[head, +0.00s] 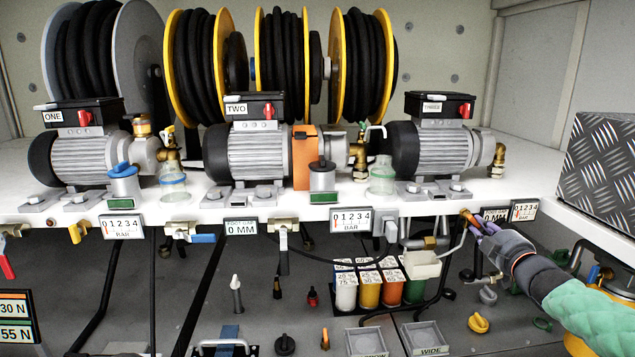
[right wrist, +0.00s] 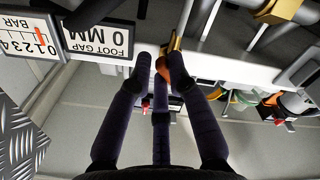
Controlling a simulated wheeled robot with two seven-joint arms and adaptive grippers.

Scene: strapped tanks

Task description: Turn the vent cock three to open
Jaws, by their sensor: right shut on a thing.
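Pump three (head: 430,145) stands at the right on the white shelf, with a small label that reads THREE. Below it at the shelf's front edge is a small cock with an orange handle (head: 467,215), taken to be vent cock three. My right gripper (head: 478,228) reaches in from the right and is shut on this handle. In the right wrist view the dark fingers (right wrist: 157,70) close around the orange handle (right wrist: 163,66), beside a brass body (right wrist: 173,50). The fingers hide part of the handle, so its exact angle is unclear. My left gripper is not in view.
A FOOT GAP display (right wrist: 103,33) reading 0 MM and a BAR gauge (right wrist: 35,40) sit close beside the gripper. A checker-plate box (head: 600,170) stands at the right. Grey pipes (head: 455,245) run just left of the hand. Colored bottles (head: 368,288) stand below.

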